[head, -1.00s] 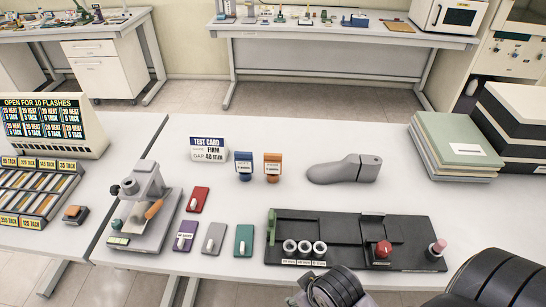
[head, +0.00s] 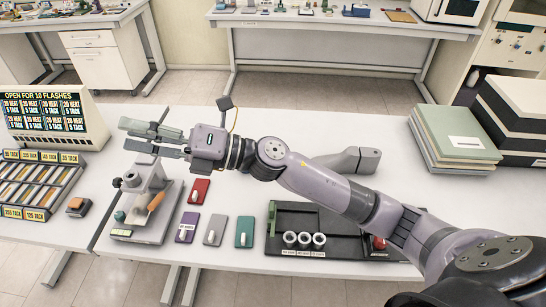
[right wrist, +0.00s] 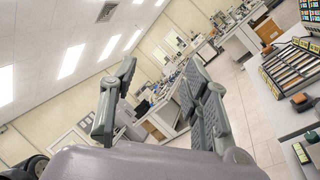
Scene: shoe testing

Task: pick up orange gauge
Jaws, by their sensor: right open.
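The orange gauge is not visible in the head view now; my right arm covers the spot where a small orange upright piece stood beside a blue one. My right gripper (head: 128,136) points left, above the press-like device (head: 155,205) on the white table. Its two fingers are apart with nothing between them, and the right wrist view shows the same open jaws (right wrist: 158,95). My left gripper is not in view.
Red (head: 199,190), purple (head: 187,227), grey (head: 214,231) and green (head: 244,231) plates lie on the table. A black fixture (head: 340,222) holds several rings. A slotted rack (head: 40,185) is at left.

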